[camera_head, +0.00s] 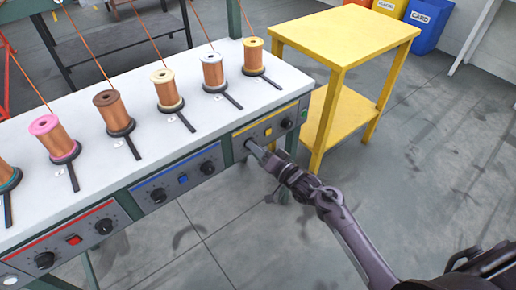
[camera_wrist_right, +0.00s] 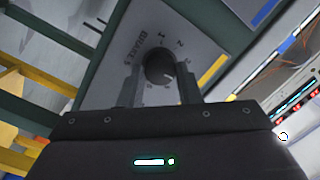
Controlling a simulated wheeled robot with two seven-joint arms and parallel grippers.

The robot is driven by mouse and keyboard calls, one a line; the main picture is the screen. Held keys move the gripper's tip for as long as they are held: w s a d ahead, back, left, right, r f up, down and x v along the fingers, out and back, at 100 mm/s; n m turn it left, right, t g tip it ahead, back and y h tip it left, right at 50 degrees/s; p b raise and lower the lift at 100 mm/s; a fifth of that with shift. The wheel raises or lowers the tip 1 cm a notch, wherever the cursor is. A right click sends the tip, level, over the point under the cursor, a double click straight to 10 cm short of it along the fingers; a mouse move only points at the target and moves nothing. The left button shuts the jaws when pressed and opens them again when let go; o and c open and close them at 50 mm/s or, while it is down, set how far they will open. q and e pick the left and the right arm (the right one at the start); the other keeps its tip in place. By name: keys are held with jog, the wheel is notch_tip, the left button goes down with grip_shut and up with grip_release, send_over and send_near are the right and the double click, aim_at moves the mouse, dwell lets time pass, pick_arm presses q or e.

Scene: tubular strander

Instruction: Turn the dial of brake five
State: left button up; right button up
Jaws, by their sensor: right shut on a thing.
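The dial of brake five is a round black knob (camera_wrist_right: 158,68) on a grey panel, with numbers around it and a "BRAKE 5" label beside it in the right wrist view. In the head view the knob is mostly hidden by my right gripper (camera_head: 255,148) at the left end of the yellow-striped panel (camera_head: 272,125). In the right wrist view the two fingers of my right gripper (camera_wrist_right: 160,86) stand on either side of the knob and are closed on it. The pointer position is hard to read. My left gripper is not in view.
The same panel has a yellow button (camera_head: 268,132) and another black knob (camera_head: 284,123). Blue-striped and red-striped panels lie to the left. Copper spools stand on the white bench top (camera_head: 150,160). A yellow table (camera_head: 345,38) stands close right. The floor in front is clear.

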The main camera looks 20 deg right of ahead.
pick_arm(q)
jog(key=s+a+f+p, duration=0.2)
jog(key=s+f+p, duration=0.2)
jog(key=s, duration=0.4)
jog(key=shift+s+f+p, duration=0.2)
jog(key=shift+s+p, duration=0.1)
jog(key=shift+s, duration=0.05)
pick_arm(e)
jog(key=n, duration=0.7)
jog(key=n+h, duration=0.1)
jog(key=n, duration=0.6)
jog(key=n+h, duration=0.1)
jog(key=n, duration=0.6)
jog(key=shift+s+a, duration=0.1)
jog(key=shift+a, duration=0.15)
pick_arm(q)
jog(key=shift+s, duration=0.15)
pick_arm(e)
jog(key=shift+n, duration=0.3)
jog(key=o, duration=1)
